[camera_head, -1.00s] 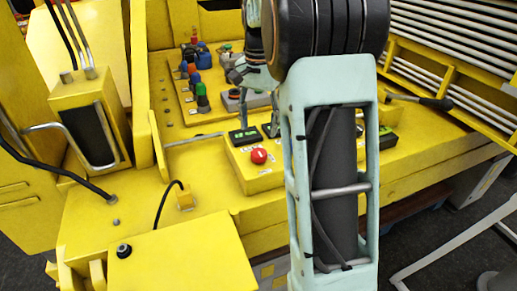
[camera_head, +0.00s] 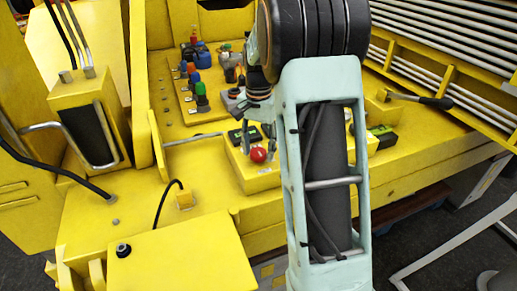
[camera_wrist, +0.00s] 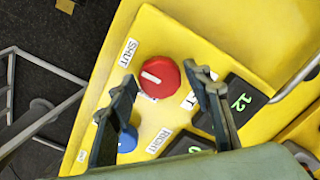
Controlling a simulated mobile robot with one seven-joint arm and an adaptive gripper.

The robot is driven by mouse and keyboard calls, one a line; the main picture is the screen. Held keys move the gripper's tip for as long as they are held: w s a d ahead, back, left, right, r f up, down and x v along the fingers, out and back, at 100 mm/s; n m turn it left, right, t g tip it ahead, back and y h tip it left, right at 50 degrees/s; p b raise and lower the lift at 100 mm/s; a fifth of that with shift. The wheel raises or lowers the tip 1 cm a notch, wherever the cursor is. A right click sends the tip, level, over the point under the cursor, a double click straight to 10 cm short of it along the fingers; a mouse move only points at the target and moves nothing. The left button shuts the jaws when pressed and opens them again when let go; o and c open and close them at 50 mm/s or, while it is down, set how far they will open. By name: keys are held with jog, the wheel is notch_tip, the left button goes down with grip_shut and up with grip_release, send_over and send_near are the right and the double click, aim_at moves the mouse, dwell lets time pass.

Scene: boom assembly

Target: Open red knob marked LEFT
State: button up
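The red knob (camera_head: 258,155) is on a yellow box on the yellow deck. In the wrist view the red knob (camera_wrist: 158,77) is round with a white bar across its face, which points roughly toward the SHUT label (camera_wrist: 128,53). A partly hidden label ending in T is on its other side. My gripper (camera_wrist: 162,84) is open, its two fingers spread on either side of the red knob. I cannot tell whether they touch it. In the head view my gripper (camera_head: 258,138) hangs just above the knob.
A blue knob (camera_wrist: 127,138) sits behind the left finger, near a RIGHT label (camera_wrist: 159,141). Several coloured levers (camera_head: 195,85) stand farther back. A black-handled lever (camera_head: 430,101) is at the right.

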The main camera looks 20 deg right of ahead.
jog(key=c, duration=0.8)
jog(key=shift+c, duration=0.2)
jog(key=shift+n, duration=0.4)
jog(key=n+p, duration=0.1)
jog(key=n, duration=0.4)
jog(key=shift+n, duration=0.4)
jog(key=n, duration=0.5)
jog(key=shift+p, duration=0.35)
jog(key=n+p, duration=0.1)
jog(key=n, duration=0.5)
jog(key=shift+n, duration=0.3)
jog(key=o, duration=1.2)
jog(key=shift+c, duration=0.2)
